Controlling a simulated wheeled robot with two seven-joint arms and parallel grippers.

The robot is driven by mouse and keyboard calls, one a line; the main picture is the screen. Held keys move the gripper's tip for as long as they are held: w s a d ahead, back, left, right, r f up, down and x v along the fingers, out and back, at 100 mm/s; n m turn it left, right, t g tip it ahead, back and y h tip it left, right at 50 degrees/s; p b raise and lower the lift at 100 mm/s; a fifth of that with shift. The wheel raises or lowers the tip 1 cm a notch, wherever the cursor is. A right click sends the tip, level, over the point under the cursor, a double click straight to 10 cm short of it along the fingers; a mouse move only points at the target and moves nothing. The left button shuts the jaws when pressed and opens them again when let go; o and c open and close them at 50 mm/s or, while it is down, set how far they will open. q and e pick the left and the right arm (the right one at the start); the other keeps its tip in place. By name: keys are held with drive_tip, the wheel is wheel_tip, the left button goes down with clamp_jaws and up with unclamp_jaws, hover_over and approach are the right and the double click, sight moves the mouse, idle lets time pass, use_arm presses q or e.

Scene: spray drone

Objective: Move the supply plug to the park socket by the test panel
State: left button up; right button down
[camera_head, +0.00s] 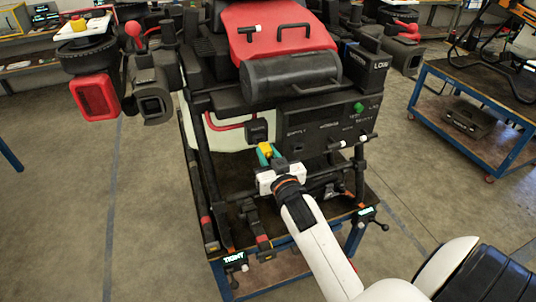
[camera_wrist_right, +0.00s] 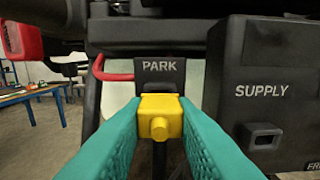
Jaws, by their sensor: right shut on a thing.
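The yellow supply plug (camera_head: 264,148) is between the teal fingers of my right gripper (camera_head: 270,154), which is shut on it. In the wrist view the plug (camera_wrist_right: 160,118) is centred just below the PARK label, in front of the black park socket block (camera_wrist_right: 158,72). The plug hides the socket opening, so I cannot tell whether it touches or has entered it. In the head view the park block (camera_head: 257,130) sits left of the test panel (camera_head: 325,125). The SUPPLY socket (camera_wrist_right: 264,137) is empty, to the right. My left gripper is not in view.
A red hose (camera_head: 224,124) runs left of the park block. Dark frame bars stand below and beside it, above the blue-framed stand (camera_head: 220,275). A black cylinder (camera_head: 292,75) overhangs the panel. A blue cart (camera_head: 472,110) stands at the right, with bare floor between.

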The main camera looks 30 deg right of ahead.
drive_tip(key=shift+p, duration=0.4)
idle(0.6)
drive_tip(key=shift+x, duration=1.25)
drive_tip(key=c, duration=1.1)
unclamp_jaws()
drive_tip(key=shift+s+a+f, duration=0.1)
drive_tip(key=shift+s+a, duration=0.05)
drive_tip(key=shift+s, duration=0.35)
drive_tip(key=b+v, duration=0.3)
drive_tip(key=v, duration=0.8)
